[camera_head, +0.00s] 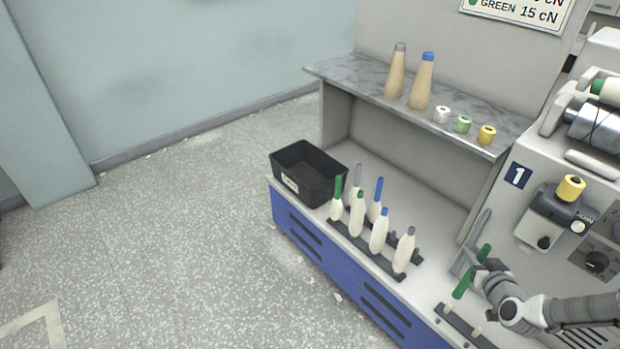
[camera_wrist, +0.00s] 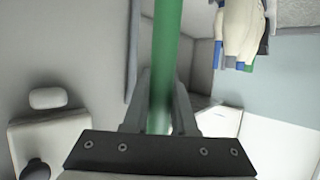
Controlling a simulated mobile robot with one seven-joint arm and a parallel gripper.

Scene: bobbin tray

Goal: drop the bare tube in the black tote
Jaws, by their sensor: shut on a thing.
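My gripper (camera_head: 478,272) is shut on a bare green tube (camera_head: 461,287). The tube is tilted and sticks out on both sides of the fingers, over the right part of the bench. In the wrist view the green tube (camera_wrist: 165,55) runs up the middle between the fingers (camera_wrist: 160,105), with no yarn on it. The black tote (camera_head: 313,195) stands at the left end of the bench, well apart from my gripper. It has a small white label on its front, and I see nothing in it.
Several wound bobbins with green, blue and grey tips stand on a dark peg rack (camera_head: 372,256) between the tote and my gripper. A peg rail (camera_head: 463,326) lies below the gripper. A marble shelf (camera_head: 355,70) with cones and small spools overhangs the bench (camera_head: 430,205).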

